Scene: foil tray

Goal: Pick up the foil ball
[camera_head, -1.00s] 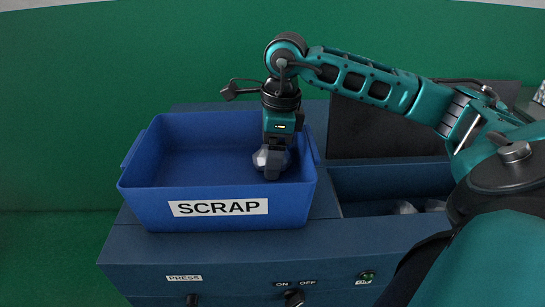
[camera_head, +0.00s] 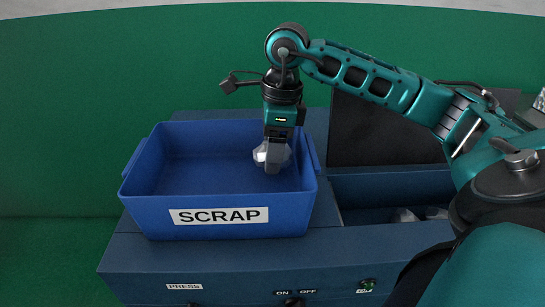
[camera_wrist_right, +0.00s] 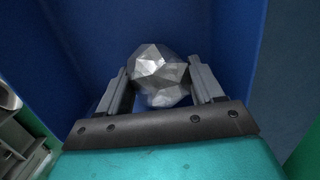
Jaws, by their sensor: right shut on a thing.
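The foil ball (camera_head: 262,153) is a crumpled, faceted silver lump. It is held over the right part of the blue bin labelled SCRAP (camera_head: 150,205). My right gripper (camera_head: 272,160) points straight down and is shut on the ball, partly hiding it in the head view. In the right wrist view the ball (camera_wrist_right: 160,75) sits between the two fingers of the gripper (camera_wrist_right: 160,88), with the blue bin walls around it. I cannot tell how far the ball is above the bin floor. My left gripper is not in view.
The bin stands on a dark blue machine (camera_head: 130,265) with PRESS and ON/OFF labels. Right of the bin is an open compartment with silvery pieces (camera_head: 404,215) inside, below a dark upright panel (camera_head: 385,135). My right arm spans the upper right.

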